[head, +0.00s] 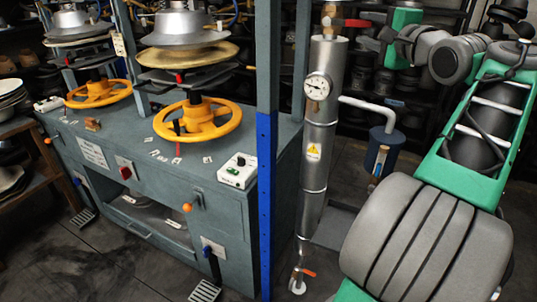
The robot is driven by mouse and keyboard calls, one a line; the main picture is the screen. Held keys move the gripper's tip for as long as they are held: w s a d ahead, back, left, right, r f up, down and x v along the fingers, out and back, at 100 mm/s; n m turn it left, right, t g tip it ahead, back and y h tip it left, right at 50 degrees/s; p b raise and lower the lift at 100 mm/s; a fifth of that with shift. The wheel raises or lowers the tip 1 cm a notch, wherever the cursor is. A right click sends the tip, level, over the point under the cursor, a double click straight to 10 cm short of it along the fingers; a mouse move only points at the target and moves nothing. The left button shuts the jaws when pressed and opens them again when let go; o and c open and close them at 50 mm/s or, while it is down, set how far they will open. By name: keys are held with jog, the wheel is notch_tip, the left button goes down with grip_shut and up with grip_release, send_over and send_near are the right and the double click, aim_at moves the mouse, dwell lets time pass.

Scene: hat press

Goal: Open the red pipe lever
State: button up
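The red pipe lever (345,22) is at the top of the upright silver pipe (322,120) in the head view. It sticks out roughly level to the right from a brass valve (329,14). My arm reaches in from the right, and my gripper (372,28) is at the lever's right end. The fingers are small and dark against the shelves. I cannot tell whether they touch the lever or how far apart they are. A second, orange-red lever (305,272) is low on the same pipe, near the floor.
A pressure gauge (317,87) faces out from the pipe. A blue post (265,205) and the grey press bench (150,150) with yellow handwheels (198,120) stand left. A white side pipe leads to a blue canister (384,152). Dark shelves (370,100) are behind.

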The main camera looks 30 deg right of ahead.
jog(key=s, duration=0.4)
jog(key=w+a+f+n+g+y, duration=0.1)
jog(key=w+a+f+n+g, duration=0.1)
jog(key=a+f, duration=0.5)
jog(key=w+a+f+n+g+y+b, duration=0.1)
jog(key=w+a+f+n+g, duration=0.2)
jog(key=a+f, duration=0.4)
jog(key=w+a+f+n+g+b, duration=0.1)
jog(key=a+f+n, duration=0.3)
jog(key=a+f, duration=0.4)
notch_tip(320, 180, down, 7)
jog(key=shift+w+r+n+g+y, duration=0.1)
jog(key=shift+w+n+g+y, duration=0.3)
jog(key=shift+w+g, duration=0.4)
jog(key=shift+s+a, duration=0.1)
jog(key=shift+s, duration=0.05)
jog(key=shift+c, duration=0.2)
